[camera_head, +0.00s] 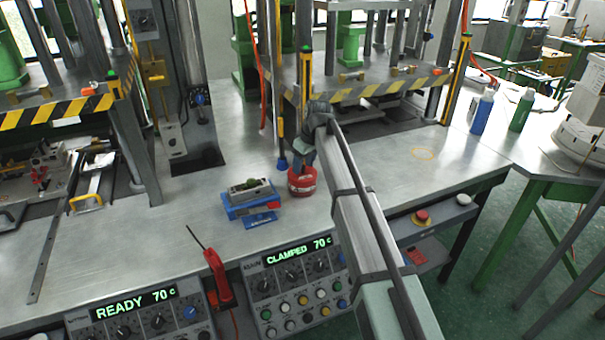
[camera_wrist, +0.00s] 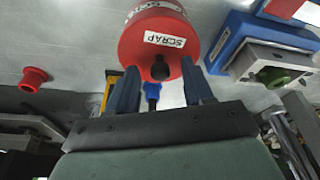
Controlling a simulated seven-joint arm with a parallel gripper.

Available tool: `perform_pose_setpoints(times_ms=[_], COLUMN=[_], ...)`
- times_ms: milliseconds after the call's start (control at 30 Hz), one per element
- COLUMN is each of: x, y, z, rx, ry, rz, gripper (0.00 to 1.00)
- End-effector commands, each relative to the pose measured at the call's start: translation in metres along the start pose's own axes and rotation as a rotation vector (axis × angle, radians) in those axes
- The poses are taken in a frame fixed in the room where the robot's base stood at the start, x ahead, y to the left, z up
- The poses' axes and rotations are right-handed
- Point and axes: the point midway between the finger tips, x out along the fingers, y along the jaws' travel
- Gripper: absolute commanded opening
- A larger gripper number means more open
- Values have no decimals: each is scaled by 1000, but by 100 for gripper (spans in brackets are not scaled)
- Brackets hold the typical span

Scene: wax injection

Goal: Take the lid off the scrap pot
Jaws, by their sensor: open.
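The scrap pot (camera_head: 302,186) is a small red round pot on the metal bench, right of the blue blocks. In the wrist view the red pot (camera_wrist: 135,45) carries a white SCRAP label, and a black knob (camera_wrist: 160,70) shows on its red lid. My gripper (camera_head: 304,152) is just above the pot in the head view, partly hiding its top. In the wrist view my gripper (camera_wrist: 160,82) is open, its two dark blue fingers on either side of the knob. I cannot tell whether either finger touches it.
Blue blocks (camera_head: 235,211) with a metal mould (camera_head: 250,190) holding green stand close left of the pot. A press with a striped edge (camera_head: 355,90) rises behind. Control panels (camera_head: 295,285) and a red-handled tool (camera_head: 218,276) are in front.

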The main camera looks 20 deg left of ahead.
Motion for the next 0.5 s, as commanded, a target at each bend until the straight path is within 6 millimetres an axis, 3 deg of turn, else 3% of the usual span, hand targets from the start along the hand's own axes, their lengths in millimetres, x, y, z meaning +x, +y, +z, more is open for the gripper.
perform_pose_setpoints(times_ms=[200, 500], x=[2, 2], y=[0, 0], z=[0, 0], rx=[0, 0], ry=[0, 0], rz=[0, 0], gripper=[51, 24])
